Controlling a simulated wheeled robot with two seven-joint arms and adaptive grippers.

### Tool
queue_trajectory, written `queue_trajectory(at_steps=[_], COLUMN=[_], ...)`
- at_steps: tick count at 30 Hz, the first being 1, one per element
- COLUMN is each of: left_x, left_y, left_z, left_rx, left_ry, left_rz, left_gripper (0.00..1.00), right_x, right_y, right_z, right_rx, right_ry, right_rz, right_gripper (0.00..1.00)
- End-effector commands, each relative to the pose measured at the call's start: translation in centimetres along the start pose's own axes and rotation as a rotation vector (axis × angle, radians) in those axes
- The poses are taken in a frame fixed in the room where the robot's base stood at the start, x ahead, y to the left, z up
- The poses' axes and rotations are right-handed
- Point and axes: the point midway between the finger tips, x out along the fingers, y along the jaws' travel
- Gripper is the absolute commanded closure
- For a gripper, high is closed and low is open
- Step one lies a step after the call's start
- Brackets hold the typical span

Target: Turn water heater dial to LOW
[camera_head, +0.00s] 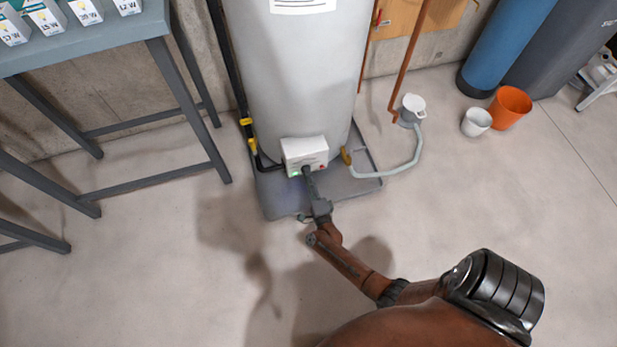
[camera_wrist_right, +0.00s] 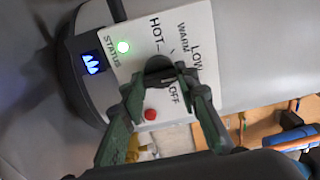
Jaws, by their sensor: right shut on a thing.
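The white water heater control box (camera_head: 305,152) sits low on the front of the grey tank (camera_head: 298,75). In the right wrist view its panel (camera_wrist_right: 118,62) shows HOT, WARM, LOW and OFF around a dark dial (camera_wrist_right: 158,64). My right gripper (camera_head: 309,180) reaches the box from the front. In the wrist view the gripper (camera_wrist_right: 163,80) is shut on the dial, with a finger on either side. The fingers partly cover the dial, and I cannot tell which mark it points to. A green status light (camera_wrist_right: 124,47) is lit. My left gripper is out of view.
The tank stands in a grey drain pan (camera_head: 282,201). A pale hose (camera_head: 402,166) runs right to a small pump. A grey table (camera_head: 105,35) with boxes stands at left. White and orange buckets (camera_head: 510,106) stand at right. The front floor is clear.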

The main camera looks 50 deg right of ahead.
Motion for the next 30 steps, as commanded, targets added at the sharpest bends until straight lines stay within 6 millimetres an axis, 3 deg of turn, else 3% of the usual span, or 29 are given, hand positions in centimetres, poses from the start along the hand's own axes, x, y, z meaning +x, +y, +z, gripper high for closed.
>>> queue_trajectory(at_steps=[1,2,9,23,30], left_x=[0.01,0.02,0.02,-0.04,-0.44], left_y=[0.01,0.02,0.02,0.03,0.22], left_z=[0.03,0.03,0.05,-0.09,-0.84], left_rx=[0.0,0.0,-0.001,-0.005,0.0], left_ry=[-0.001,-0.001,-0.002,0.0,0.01], left_rz=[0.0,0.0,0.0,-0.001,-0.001], left_gripper=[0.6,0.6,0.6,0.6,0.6], right_x=[0.04,0.04,0.02,0.02,0.09], right_y=[0.01,0.0,-0.01,-0.04,-0.31], right_z=[0.28,0.28,0.06,0.0,0.1], right_rx=[0.001,0.001,0.0,-0.009,-0.189], right_ry=[-0.005,-0.005,-0.001,0.0,0.0], right_rz=[0.001,0.001,0.0,0.0,-0.002], right_gripper=[0.96,0.69,0.54,0.54,0.54])
